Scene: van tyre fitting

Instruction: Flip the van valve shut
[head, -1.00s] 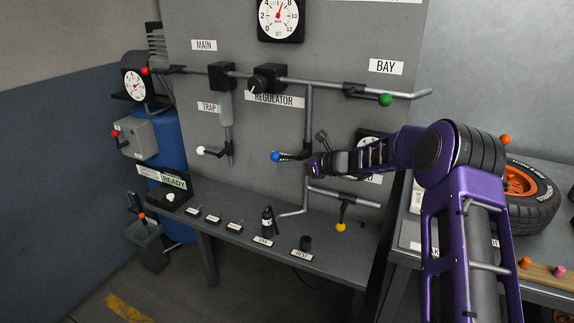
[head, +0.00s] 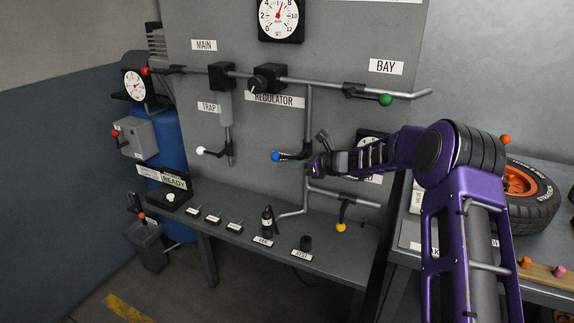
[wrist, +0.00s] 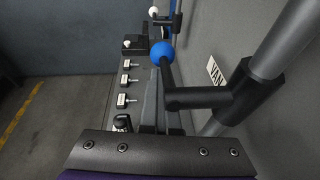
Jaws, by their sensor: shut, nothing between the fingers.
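The van valve has a blue ball knob (head: 276,156) on a black lever, left of the vertical pipe on the grey panel. The lever points left, roughly across that pipe. In the wrist view the blue knob (wrist: 162,53) and lever stand ahead of my gripper, with the VAN label (wrist: 216,76) behind the valve body. My gripper (head: 316,168) is shut and empty, just right of and slightly below the lever in the head view. Whether it touches the valve cannot be told. The fingertips do not show clearly in the wrist view.
Other levers are close by: white knob (head: 201,150), yellow knob (head: 340,227) and green knob (head: 385,100). A tyre (head: 530,196) lies at the right.

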